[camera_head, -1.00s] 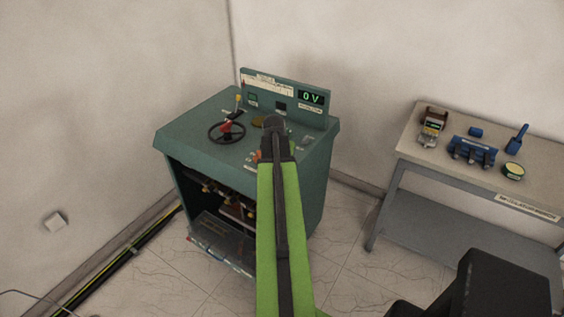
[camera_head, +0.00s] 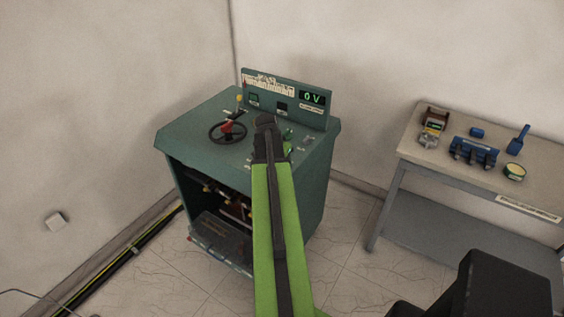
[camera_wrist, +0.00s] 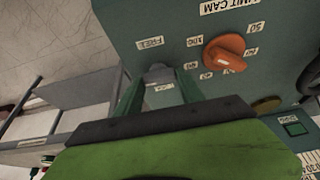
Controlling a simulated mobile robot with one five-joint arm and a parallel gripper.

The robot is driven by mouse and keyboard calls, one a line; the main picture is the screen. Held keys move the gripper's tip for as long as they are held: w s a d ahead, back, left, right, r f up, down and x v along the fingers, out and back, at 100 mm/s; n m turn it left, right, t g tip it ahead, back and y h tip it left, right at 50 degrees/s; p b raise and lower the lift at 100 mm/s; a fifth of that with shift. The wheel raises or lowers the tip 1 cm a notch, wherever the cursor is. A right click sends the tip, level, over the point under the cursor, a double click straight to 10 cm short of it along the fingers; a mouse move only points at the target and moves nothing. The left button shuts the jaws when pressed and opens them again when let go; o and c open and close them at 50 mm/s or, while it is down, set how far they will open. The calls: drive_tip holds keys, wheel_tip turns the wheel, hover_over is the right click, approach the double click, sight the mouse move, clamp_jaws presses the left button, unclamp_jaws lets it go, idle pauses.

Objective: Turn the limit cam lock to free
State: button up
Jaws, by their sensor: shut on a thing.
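The limit cam lock (camera_wrist: 158,73) is a small grey lever on the green panel, between the fingertips of my gripper (camera_wrist: 158,80) in the wrist view. The green fingers stand on either side of it, shut on it. A "FREE" label (camera_wrist: 150,42) is just above the lock in that view. Another small label lies between the fingers, too small to read surely. The orange limit cam knob (camera_wrist: 226,53) is to the right, apart from the fingers. In the head view the lock is hidden by my arm over the green control desk (camera_head: 190,125).
A black handwheel (camera_head: 227,132) stands on the desk left of my arm. The upright back panel has a display (camera_head: 312,98) reading 0 V. A workbench (camera_head: 410,145) with blue tools stands at the right. Floor between desk and bench is clear.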

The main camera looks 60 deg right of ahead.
drive_tip(key=o, duration=1.4)
drive_tip(key=shift+c, duration=0.2)
drive_tip(key=p+v, duration=1.6)
drive_tip(key=v, duration=0.1)
drive_tip(key=shift+a+r, duration=0.15)
drive_tip(key=shift+w, duration=0.1)
